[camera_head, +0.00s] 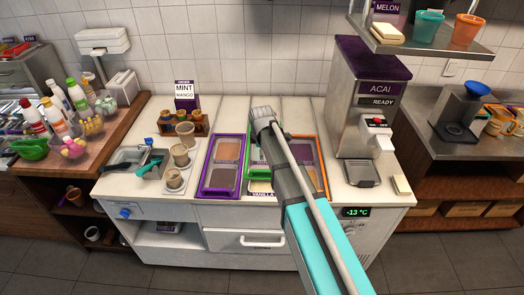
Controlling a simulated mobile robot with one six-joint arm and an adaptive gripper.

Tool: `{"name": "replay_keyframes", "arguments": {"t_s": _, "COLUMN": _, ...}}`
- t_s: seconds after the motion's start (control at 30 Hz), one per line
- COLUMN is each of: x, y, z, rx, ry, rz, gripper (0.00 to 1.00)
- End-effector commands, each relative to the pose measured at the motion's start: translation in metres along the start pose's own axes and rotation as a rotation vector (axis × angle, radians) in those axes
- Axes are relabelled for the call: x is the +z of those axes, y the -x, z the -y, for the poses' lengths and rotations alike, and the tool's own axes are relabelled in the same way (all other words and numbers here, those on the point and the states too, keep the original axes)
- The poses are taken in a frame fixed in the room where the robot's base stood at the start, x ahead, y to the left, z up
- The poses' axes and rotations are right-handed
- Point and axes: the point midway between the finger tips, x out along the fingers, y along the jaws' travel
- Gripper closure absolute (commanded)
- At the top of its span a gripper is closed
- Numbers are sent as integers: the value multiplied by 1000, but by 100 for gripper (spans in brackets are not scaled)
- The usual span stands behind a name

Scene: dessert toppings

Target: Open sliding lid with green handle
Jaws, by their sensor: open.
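The green-framed sliding lid (253,172) is in the middle of the counter, between a purple-framed lid (221,187) and an orange-framed lid (323,183). My arm crosses in front of it, so most of the green lid is hidden. Only its left strip and near end show, by the VANILLA label (263,194). I cannot make out its handle or whether it is shut. My gripper's fingers do not show; only my arm's links are visible, over the middle and right lids.
Small cups (184,134) and a steel sink tray (126,160) stand left of the lids. The ACAI dispenser (362,125) stands to the right. A shelf with cups (420,48) overhangs at upper right. The white counter behind the lids is mostly clear.

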Motion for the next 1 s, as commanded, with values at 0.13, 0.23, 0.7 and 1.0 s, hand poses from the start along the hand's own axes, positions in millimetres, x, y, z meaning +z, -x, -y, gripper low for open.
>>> {"name": "replay_keyframes", "arguments": {"t_s": 0.13, "x": 0, "y": 9, "z": 0, "rx": 0, "ry": 0, "rz": 0, "gripper": 42}}
{"name": "replay_keyframes", "arguments": {"t_s": 0.23, "x": 0, "y": 11, "z": 0, "rx": 0, "ry": 0, "rz": 0, "gripper": 42}}
{"name": "replay_keyframes", "arguments": {"t_s": 0.7, "x": 0, "y": 10, "z": 0, "rx": 0, "ry": 0, "rz": 0, "gripper": 42}}
{"name": "replay_keyframes", "arguments": {"t_s": 1.0, "x": 0, "y": 3, "z": -3, "rx": 0, "ry": 0, "rz": 0, "gripper": 42}}
